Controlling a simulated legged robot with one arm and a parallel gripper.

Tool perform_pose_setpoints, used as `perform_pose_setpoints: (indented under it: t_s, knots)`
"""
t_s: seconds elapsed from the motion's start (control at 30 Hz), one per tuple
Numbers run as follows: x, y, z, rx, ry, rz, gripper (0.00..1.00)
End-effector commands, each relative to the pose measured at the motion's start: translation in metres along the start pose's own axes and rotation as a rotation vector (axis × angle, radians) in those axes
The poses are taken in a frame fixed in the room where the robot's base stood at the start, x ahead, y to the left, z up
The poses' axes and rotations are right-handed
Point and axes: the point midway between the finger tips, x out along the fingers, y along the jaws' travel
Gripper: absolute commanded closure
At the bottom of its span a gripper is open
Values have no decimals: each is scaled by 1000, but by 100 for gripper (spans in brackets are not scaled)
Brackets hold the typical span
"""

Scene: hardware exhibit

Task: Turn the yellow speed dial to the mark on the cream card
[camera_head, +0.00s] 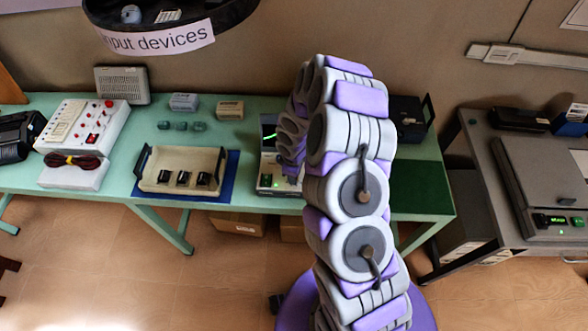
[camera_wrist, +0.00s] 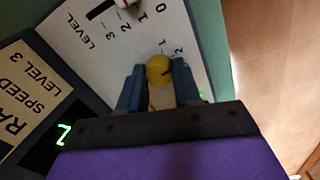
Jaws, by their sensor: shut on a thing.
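The yellow speed dial (camera_wrist: 158,68) sits on a pale panel (camera_wrist: 100,48) in the wrist view. My gripper (camera_wrist: 158,84) is shut on it, with one dark blue finger on each side. A short dark pointer line shows on the dial's right side, and printed figures 1 and 2 stand by its edge. The cream card (camera_wrist: 38,88) at left reads "SPEED LEVEL 3", with larger letters cut off. A green lit figure (camera_wrist: 63,134), seemingly a 2, glows on a dark display below the card. In the head view my arm hides the gripper and much of the device (camera_head: 268,178).
A second scale marked LEVEL with a slider lies at the top of the wrist view. On the green table (camera_head: 125,180) stand a tray (camera_head: 150,182), a white control box (camera_head: 75,163) and small boxes. A grey machine (camera_head: 535,200) stands on the right table.

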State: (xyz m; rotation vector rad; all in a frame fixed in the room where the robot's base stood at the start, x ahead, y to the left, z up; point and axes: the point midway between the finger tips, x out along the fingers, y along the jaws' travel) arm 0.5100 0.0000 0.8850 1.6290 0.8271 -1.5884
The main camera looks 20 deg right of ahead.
Motion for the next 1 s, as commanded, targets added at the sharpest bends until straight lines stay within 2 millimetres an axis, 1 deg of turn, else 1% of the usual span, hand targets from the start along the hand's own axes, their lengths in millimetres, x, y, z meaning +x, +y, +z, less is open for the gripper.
perform_pose_setpoints:
  t_s: [0.03, 0.3, 0.83, 0.87, 1.0]
  knots:
    - [-3, 1, 1, -26, 1, 1, 98]
    - [-1, 1, 0, -130, 8, 2, 98]
    - [-1, 2, -1, -157, 11, 4, 98]
    - [-1, 2, -1, -157, 11, 4, 66]
    - [0, 1, 0, -157, 11, 3, 53]
